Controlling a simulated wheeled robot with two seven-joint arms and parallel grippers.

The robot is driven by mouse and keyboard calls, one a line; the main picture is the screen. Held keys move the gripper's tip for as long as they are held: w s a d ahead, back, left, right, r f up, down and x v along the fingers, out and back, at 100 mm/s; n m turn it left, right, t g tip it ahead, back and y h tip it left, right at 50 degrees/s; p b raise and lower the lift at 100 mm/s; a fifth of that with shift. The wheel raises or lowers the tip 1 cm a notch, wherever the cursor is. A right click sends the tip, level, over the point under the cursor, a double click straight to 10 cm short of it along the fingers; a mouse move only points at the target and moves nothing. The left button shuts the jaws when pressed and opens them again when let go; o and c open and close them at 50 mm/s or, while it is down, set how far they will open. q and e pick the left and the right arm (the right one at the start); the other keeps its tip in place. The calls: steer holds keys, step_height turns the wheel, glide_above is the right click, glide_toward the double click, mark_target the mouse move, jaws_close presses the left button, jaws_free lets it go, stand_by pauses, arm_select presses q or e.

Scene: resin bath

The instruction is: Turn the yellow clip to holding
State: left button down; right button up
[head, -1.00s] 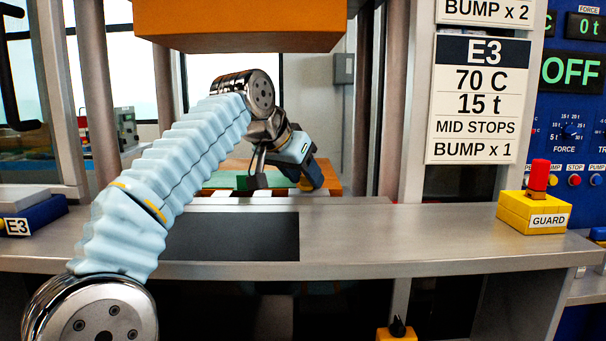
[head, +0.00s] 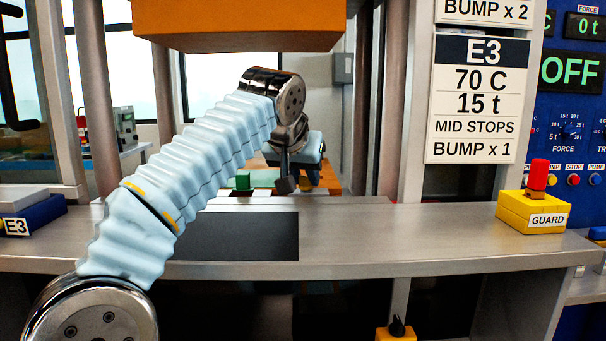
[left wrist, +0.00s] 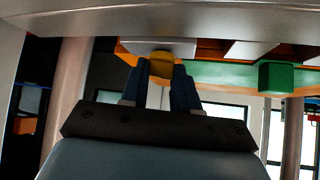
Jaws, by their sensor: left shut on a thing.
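The yellow clip (left wrist: 162,60) shows in the left wrist view as a small rounded yellow piece between the tips of two dark blue fingers. My left gripper (left wrist: 161,74) is shut on it. The clip is by the edge of an orange plate (left wrist: 205,72) with pale and green parts. In the head view my left gripper (head: 313,174) is inside the press, at the right end of the orange plate (head: 328,180). My wrist hides the clip and most of the fingers there. My right gripper is not in view.
A green block (head: 243,181) is on the plate, left of my gripper. The orange upper press block (head: 240,25) hangs above my arm, between upright columns (head: 390,100). A yellow GUARD box (head: 538,212) with a red switch stands on the grey front ledge (head: 400,230).

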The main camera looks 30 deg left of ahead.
arm_select(q)
steer(key=shift+w+d+n+g+y, duration=0.15)
steer(key=shift+n+g+y, duration=0.35)
steer(key=shift+n+y, duration=1.05)
steer(key=shift+n, duration=0.35)
steer(key=c, duration=0.8)
jaws_free()
steer(key=shift+c, duration=0.2)
steer(key=shift+d, duration=0.1)
steer(key=v, duration=1.3)
steer(key=shift+s+r, duration=0.25)
steer(key=shift+r, duration=0.15)
